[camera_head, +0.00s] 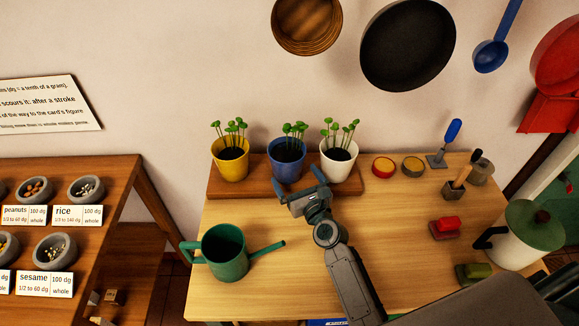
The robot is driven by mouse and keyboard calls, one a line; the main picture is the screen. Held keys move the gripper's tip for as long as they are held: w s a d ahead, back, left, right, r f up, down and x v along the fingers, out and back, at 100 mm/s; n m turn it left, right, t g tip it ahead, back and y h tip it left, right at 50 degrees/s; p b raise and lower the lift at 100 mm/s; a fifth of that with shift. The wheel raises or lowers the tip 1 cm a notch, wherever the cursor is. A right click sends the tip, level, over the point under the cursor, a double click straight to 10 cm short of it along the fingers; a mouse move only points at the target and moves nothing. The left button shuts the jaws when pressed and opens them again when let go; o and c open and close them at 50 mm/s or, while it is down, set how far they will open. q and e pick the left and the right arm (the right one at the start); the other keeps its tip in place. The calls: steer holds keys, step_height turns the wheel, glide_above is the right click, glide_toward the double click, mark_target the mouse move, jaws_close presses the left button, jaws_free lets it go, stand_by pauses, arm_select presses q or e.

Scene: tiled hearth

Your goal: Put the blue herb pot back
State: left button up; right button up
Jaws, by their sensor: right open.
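The blue herb pot (287,170) with green sprouts stands upright on a wooden board (240,189) at the back of the table, between the yellow pot (229,166) and the white pot (337,165). My right gripper (298,181) is open, with its blue-tipped fingers spread at the front of the blue pot. The gripper hides part of the pot's lower front, and I cannot tell whether the fingers touch it. My left gripper is not in view.
A green watering can (225,254) stands on the table (300,245) at front left. Red (446,228) and green (473,272) blocks and a white jug (517,244) are further right. Pans hang above.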

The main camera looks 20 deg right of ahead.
steer(key=s, duration=0.5)
steer(key=shift+s+d+b, duration=0.2)
steer(key=shift+d+b, duration=0.1)
